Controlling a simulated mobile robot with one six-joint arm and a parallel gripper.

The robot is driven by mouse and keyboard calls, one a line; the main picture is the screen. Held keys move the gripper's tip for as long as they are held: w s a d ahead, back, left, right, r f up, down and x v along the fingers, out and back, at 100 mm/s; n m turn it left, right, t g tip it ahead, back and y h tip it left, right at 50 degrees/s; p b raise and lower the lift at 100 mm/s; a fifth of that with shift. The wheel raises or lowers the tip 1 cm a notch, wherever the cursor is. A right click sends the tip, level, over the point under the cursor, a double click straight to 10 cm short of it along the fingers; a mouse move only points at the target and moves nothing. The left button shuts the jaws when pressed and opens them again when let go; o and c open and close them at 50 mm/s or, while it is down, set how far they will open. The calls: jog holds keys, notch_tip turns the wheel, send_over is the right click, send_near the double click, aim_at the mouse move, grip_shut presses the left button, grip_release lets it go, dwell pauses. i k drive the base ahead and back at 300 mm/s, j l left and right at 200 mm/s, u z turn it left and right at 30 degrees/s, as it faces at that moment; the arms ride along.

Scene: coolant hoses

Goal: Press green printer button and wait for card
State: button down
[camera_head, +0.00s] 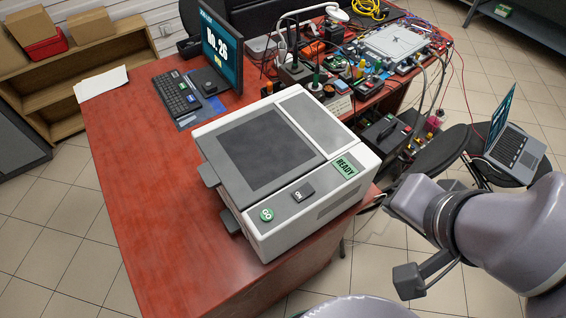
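The white and grey printer (300,215) stands on the red-brown table. Its round green button (267,214), marked GO, is on the front top edge at the left. A dark switch (303,192) marked ON and a green display (345,167) reading READY lie to its right. A dark tray or tab (231,223) juts from the lower left side; I see no card on it. My gripper (388,204) is at the right, beside the printer's right end and away from the green button. Its fingers are small and partly unclear, so I cannot tell their opening.
A monitor (222,52) and keyboard (177,93) stand behind the printer. A laptop (510,140) rests on a dark round stool at right. The table's left and front (150,190) are clear.

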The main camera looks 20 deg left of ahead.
aim_at(266, 215)
jog(key=k+u, duration=0.15)
jog(key=u, duration=0.25)
jog(key=k+u, duration=0.2)
jog(key=u, duration=0.15)
jog(key=k+u, duration=0.15)
jog(key=u, duration=0.25)
